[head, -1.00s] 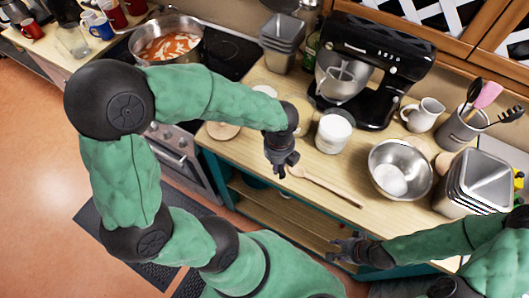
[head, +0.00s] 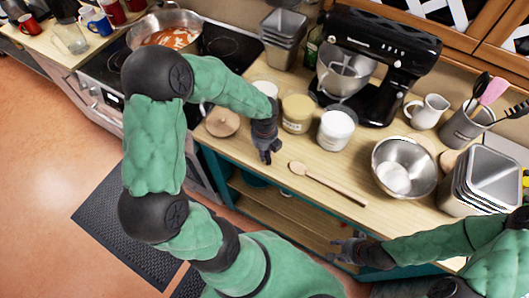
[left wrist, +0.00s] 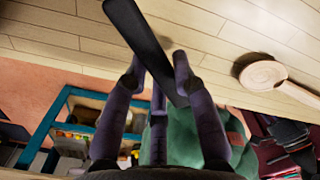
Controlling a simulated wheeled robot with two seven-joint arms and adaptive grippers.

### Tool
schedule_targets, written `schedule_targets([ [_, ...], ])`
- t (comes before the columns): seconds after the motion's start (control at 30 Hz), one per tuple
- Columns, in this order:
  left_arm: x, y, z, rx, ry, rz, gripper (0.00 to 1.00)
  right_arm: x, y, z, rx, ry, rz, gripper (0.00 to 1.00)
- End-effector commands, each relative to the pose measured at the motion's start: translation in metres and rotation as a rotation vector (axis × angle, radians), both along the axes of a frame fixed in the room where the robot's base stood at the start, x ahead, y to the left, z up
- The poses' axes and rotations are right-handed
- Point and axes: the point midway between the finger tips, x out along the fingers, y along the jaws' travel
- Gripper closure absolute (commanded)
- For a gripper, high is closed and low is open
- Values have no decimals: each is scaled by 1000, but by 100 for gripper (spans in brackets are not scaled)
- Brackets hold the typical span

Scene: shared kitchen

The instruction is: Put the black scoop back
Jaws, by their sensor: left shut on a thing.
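The black scoop (left wrist: 143,38) shows in the left wrist view as a long dark piece between the fingers of my left gripper (left wrist: 156,72). My left gripper is shut on it. In the head view my left gripper (head: 267,157) hangs over the front edge of the wooden counter, left of the wooden spoon, and the scoop cannot be made out there. My right gripper (head: 343,249) is low in front of the counter, apart from everything on it; its finger opening is too small to tell.
A wooden spoon (head: 328,185) lies on the counter and also shows in the left wrist view (left wrist: 264,75). Behind are a tan jar (head: 297,112), a white jar (head: 336,130) and a round wooden lid (head: 222,122). A steel bowl (head: 403,165) and utensil crock (head: 463,128) stand right.

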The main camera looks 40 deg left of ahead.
Motion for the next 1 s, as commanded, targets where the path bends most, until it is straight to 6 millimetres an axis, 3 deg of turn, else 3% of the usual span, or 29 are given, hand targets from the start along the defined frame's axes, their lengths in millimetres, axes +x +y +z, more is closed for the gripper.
schedule_targets([
  [0.07, 0, 0, -8, 0, 0, 0, 100, 0, 0, -3, 0, 0, 0, 60],
  [0.43, 0, 0, -11, 1, -1, 0, 100, 0, 0, -4, 0, 0, 0, 60],
  [0.47, 0, 0, -10, 0, -1, 0, 68, 0, 0, -4, 0, 0, 0, 60],
  [0.53, 0, 0, -10, 0, -1, 0, 50, 0, 0, -3, 0, 0, 0, 60],
  [0.87, 0, 0, -9, 0, -1, 0, 50, 0, 0, -3, 0, 0, 0, 60],
  [1.0, 1, 0, 1, 0, -4, 1, 50, 0, 0, 1, 0, 0, 0, 60],
])
